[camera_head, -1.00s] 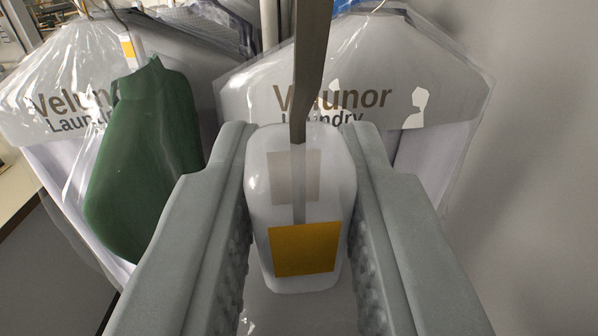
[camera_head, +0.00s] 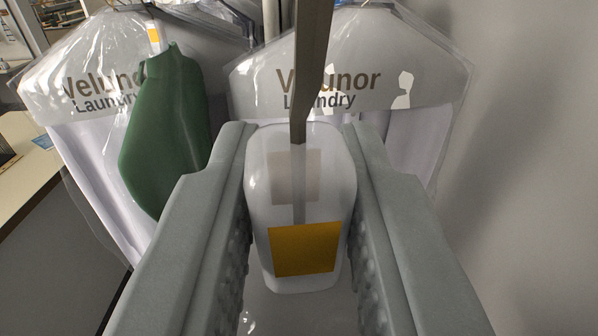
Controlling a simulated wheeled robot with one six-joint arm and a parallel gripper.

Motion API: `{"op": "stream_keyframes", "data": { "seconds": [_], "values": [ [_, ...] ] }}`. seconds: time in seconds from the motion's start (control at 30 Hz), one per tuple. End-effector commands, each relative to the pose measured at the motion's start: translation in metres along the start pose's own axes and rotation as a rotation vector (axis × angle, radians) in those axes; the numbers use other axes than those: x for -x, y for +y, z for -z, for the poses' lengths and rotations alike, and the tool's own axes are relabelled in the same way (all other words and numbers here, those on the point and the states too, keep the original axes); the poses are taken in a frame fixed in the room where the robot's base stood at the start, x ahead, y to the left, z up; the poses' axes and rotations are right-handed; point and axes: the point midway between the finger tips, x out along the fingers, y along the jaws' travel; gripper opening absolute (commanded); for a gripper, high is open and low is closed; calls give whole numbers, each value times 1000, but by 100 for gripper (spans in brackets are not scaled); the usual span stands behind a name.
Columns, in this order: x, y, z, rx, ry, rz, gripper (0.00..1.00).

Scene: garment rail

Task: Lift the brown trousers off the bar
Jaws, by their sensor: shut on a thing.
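My gripper (camera_head: 298,140) is shut on a pale, translucent grip piece (camera_head: 303,215) with an orange-yellow label on its near face. A flat metal stem (camera_head: 312,70) enters the top of this piece and rises out of the picture. Shiny clear film shows below the piece, between the jaws. No brown trousers can be made out; whatever hangs below the piece is hidden or out of view. The bar is not clearly seen, and the top of the stem is cut off.
Bagged white garments with "Velunor Laundry" print hang behind, one at the right (camera_head: 400,75) and one at the left (camera_head: 60,90). A counter (camera_head: 30,165) stands at far left, a plain wall (camera_head: 530,150) at right.

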Motion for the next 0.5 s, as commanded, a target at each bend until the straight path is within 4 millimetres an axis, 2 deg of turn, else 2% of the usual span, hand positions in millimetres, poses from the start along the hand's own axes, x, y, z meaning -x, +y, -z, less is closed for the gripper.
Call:
{"op": "stream_keyframes", "data": {
  "seconds": [0.5],
  "values": [
    [41, 0, 1, 0, 3, 0, 0]
  ]
}}
